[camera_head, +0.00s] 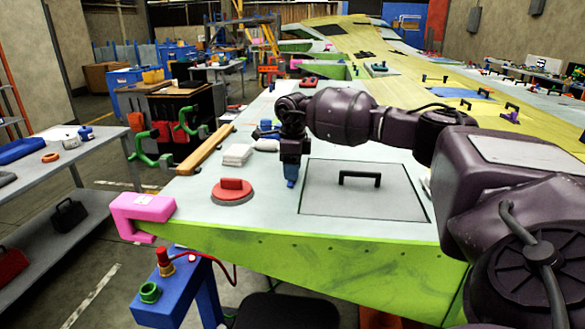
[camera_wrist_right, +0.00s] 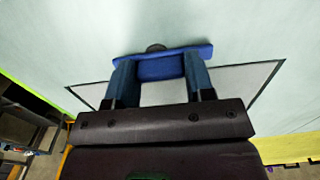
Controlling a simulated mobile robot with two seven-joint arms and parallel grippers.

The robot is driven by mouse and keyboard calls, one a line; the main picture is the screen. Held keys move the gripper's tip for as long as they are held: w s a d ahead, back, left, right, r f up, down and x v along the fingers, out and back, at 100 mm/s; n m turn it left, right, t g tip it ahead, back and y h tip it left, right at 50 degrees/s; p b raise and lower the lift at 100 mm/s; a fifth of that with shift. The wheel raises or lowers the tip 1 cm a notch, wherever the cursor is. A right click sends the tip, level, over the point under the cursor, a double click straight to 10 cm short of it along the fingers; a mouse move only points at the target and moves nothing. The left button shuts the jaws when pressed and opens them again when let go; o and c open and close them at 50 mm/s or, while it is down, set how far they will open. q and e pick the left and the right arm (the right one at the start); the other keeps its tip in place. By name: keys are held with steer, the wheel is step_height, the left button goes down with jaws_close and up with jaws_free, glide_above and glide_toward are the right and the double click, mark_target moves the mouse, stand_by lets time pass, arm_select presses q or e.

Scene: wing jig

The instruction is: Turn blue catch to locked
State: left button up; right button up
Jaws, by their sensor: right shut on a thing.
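The blue catch (camera_wrist_right: 162,66) is a flat blue bar with a wider long edge and a dark round pivot behind it, seen in the right wrist view. It lies on the pale wing surface at the edge of a dark-outlined panel (camera_head: 330,205). My right gripper (camera_head: 290,176) points straight down at the panel's left edge and is shut on the catch, one finger on each side. In the head view only a small blue bit of the catch shows under the fingertips. My left gripper is not in view.
The panel has a black handle (camera_head: 360,175). A red disc with a grip (camera_head: 232,191), a white stack (camera_head: 237,154) and a wooden bar (camera_head: 205,150) lie to the left. A pink clamp (camera_head: 140,213) sits on the wing's corner. A blue post (camera_head: 175,290) stands in front.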

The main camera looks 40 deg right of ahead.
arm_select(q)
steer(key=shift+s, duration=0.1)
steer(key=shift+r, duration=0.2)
arm_select(e)
steer(key=shift+r+m, duration=0.1)
steer(key=shift+m, duration=0.3)
steer(key=shift+m+p, duration=0.3)
steer(key=m+p, duration=0.1)
steer(key=m, duration=0.3)
steer(key=shift+r+p, duration=0.1)
steer(key=shift+p, duration=0.3)
steer(key=m+p, duration=0.2)
steer(key=m, duration=0.2)
steer(key=shift+s+m, duration=0.1)
steer(key=shift+m, duration=0.3)
steer(key=m+p, duration=0.2)
steer(key=m, duration=0.3)
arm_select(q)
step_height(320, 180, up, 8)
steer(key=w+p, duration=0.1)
arm_select(e)
steer(key=shift+m, duration=1.3)
